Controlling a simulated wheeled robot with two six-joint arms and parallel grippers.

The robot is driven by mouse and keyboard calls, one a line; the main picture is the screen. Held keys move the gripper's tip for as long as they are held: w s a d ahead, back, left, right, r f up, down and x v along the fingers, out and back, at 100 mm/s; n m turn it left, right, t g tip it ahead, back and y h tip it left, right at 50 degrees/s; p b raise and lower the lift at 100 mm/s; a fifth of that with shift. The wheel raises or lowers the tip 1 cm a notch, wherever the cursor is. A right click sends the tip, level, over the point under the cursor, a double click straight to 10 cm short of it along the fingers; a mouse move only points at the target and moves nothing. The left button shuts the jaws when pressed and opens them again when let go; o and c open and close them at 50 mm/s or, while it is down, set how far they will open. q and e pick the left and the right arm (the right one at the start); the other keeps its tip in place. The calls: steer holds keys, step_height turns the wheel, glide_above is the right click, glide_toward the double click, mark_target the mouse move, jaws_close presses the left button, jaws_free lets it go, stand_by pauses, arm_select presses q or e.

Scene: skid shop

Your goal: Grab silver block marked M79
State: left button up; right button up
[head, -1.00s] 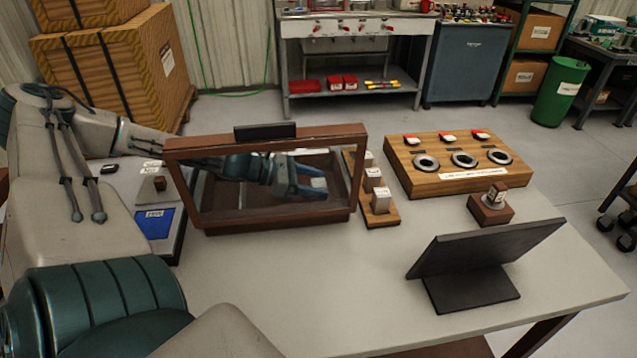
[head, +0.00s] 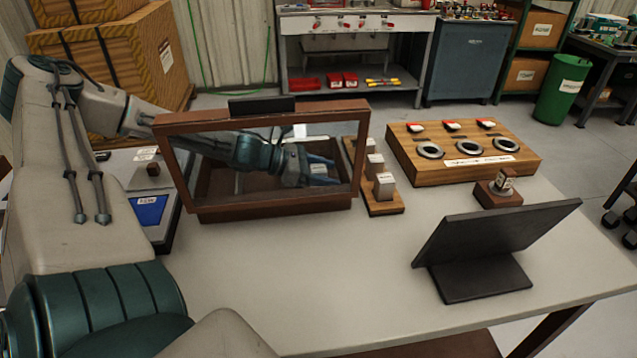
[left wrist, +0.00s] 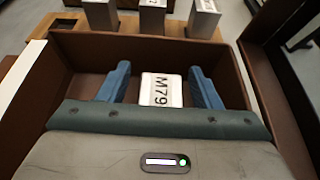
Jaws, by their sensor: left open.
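The silver block marked M79 (left wrist: 162,90) stands in a brown open-topped box (left wrist: 75,55), its label facing up in the left wrist view. My left gripper (left wrist: 158,70) is open, with one blue finger on each side of the block. Small gaps show between the fingers and the block, so it is not gripped. In the head view, my left gripper (head: 334,171) and the block (head: 318,169) show through the glass pane of the box's brown frame (head: 275,202). My right gripper is not in view.
A wooden rack with several silver blocks (head: 384,187) stands right of the box. Beyond it is a wooden board with three rings (head: 410,165). A dark screen (head: 490,240) stands at the front right. A scale with a blue display (head: 150,210) is at left.

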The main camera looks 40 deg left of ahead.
arm_select(q)
steer(key=c, duration=1.2)
steer(key=shift+r, duration=0.2)
